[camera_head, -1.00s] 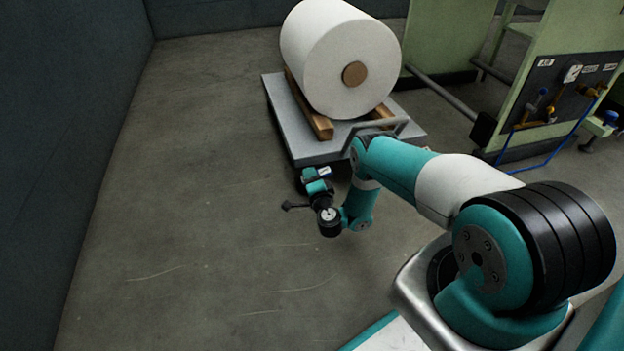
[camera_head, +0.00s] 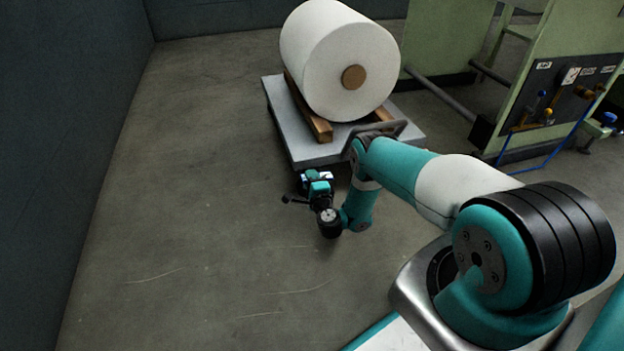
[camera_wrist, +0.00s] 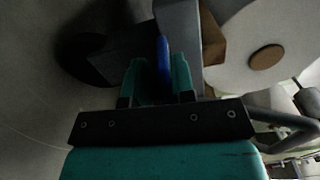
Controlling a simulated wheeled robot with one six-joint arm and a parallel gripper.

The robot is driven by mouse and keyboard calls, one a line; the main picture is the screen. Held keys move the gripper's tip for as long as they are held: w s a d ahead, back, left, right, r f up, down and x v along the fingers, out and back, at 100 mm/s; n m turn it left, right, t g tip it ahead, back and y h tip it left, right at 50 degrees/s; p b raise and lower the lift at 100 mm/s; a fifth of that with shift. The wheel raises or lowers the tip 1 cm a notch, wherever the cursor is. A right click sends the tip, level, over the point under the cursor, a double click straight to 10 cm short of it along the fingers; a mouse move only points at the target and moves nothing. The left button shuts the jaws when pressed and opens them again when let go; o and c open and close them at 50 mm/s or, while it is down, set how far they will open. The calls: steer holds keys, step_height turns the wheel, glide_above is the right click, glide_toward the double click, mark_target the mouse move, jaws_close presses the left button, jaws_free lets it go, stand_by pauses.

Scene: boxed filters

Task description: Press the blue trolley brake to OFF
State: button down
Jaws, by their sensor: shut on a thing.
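The grey trolley (camera_head: 282,112) stands on the floor ahead with a white roll on it. The blue brake (camera_wrist: 163,58) shows in the wrist view as a narrow upright blue piece at the trolley's near corner. My gripper (camera_wrist: 158,78) has its teal fingers on either side of the brake and is shut on it. In the head view my gripper (camera_head: 317,178) is low at the trolley's near edge, and my wrist hides the brake there. Whether the brake is at ON or OFF cannot be told.
The white roll (camera_head: 322,50) rests on wooden chocks (camera_head: 321,128). The trolley's handle frame (camera_head: 398,128) is close behind my arm. A green machine with a valve panel (camera_head: 560,98) stands at the right. The floor at the left is clear.

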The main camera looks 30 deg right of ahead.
steer(key=shift+r+m, duration=0.1)
steer(key=shift+m, duration=0.5)
steer(key=c, duration=1)
jaws_free()
steer(key=shift+o, duration=0.2)
steer(key=shift+s+a+r+p, duration=0.2)
steer(key=shift+s+p, duration=0.25)
steer(key=shift+p, duration=0.75)
steer(key=p+v, duration=1.5)
steer(key=v, duration=0.1)
steer(key=shift+s, duration=0.25)
